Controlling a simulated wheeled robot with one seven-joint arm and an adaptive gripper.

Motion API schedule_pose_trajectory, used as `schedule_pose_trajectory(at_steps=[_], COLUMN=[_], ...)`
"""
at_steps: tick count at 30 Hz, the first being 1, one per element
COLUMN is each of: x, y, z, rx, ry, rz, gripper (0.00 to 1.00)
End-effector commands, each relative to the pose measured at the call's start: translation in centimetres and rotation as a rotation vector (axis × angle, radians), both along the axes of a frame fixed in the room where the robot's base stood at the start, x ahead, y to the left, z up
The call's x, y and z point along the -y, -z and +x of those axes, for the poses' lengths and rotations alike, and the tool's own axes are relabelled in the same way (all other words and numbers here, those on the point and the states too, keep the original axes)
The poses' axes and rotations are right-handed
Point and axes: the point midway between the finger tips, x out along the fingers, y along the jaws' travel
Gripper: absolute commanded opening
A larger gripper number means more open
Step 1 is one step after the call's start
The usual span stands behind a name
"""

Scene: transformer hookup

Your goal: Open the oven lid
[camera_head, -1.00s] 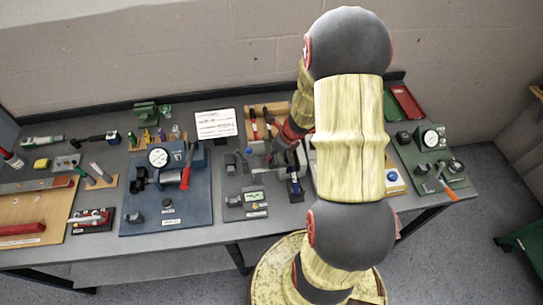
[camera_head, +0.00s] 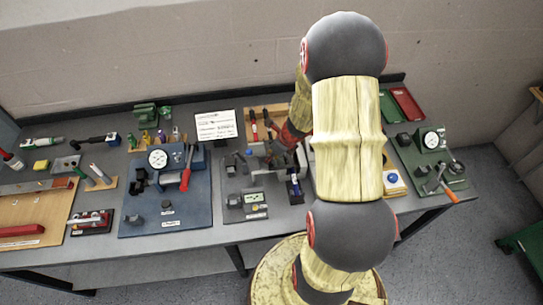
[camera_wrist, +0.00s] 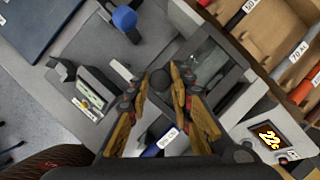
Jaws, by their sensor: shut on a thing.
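The oven appears to be the grey box with a dark window (camera_wrist: 205,62) in the wrist view. In the head view the grey unit (camera_head: 258,150) is partly hidden by my arm. My gripper (camera_wrist: 165,88) is shut on a dark round knob (camera_wrist: 160,78) at the edge of the grey box. The knob sits between the fingertips. My gripper also shows small in the head view (camera_head: 290,152), at the grey unit. I cannot tell from these views whether the lid is lifted.
A wooden rack with labelled tubes (camera_wrist: 285,45) stands beside the box, with a white unit with a lit display (camera_wrist: 268,138) nearby. A small meter (camera_head: 254,198) lies in front. A blue board with a gauge (camera_head: 200,215) is to the left. The bench is crowded.

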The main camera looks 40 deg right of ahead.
Motion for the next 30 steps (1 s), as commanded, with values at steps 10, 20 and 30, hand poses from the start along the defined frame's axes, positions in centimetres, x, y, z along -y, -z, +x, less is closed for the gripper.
schedule_pose_trajectory(at_steps=[10,20,30], x=[0.0,-0.3,-3.8], y=[0.0,0.0,0.0], z=[0.0,0.2,2.4], rx=[0.0,0.0,0.001], ry=[0.0,-0.002,-0.003], rz=[0.0,-0.001,-0.001], gripper=[0.0,0.0,0.0])
